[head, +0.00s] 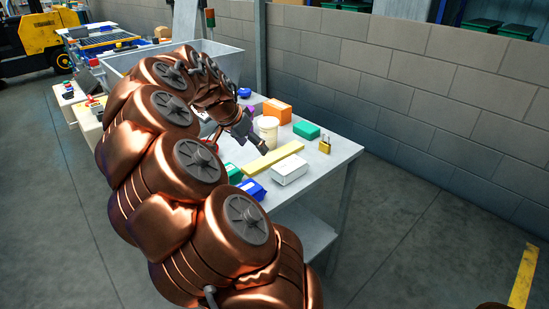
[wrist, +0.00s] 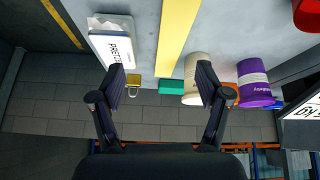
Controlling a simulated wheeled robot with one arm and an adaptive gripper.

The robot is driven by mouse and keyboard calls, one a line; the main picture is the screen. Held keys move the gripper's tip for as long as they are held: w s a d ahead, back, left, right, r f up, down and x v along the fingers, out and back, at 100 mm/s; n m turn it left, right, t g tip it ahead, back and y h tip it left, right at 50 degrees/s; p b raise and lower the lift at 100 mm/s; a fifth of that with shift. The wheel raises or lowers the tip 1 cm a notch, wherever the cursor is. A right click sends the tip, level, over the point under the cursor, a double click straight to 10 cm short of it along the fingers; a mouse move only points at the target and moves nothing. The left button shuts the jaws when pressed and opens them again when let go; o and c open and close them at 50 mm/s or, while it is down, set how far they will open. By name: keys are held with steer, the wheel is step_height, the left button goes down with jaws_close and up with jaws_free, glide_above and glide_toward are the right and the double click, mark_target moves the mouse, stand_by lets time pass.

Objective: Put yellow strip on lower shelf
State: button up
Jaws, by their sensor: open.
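The yellow strip (head: 272,159) lies flat on the table top, between a white box and a cream tub. In the wrist view the yellow strip (wrist: 177,35) runs down from the top edge, ahead of the fingers and between their lines. My gripper (wrist: 162,88) is open and empty; nothing is between its fingers. In the head view my gripper (head: 262,146) hangs above the table beside the tub, near the strip. The lower shelf (head: 306,232) shows partly beneath the table top; my arm hides much of it.
The white box (head: 289,170), cream tub (head: 267,130), green box (head: 306,130), orange box (head: 275,111) and brass padlock (head: 325,144) stand close around the strip. Blue packs (head: 252,189) lie at the near edge. A block wall (head: 420,90) stands behind; floor at right is clear.

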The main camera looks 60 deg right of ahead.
steer(key=m, duration=0.1)
glide_toward(274, 155)
steer(key=shift+a+f+h, duration=0.3)
steer(key=shift+a+f, duration=0.05)
steer(key=shift+f, duration=0.1)
steer(key=shift+m, duration=0.3)
steer(key=shift+p+x, duration=0.3)
steer(key=shift+x, duration=3.7)
steer(key=shift+d+r, duration=0.15)
steer(key=shift+r, duration=0.05)
steer(key=shift+c, duration=0.3)
jaws_close()
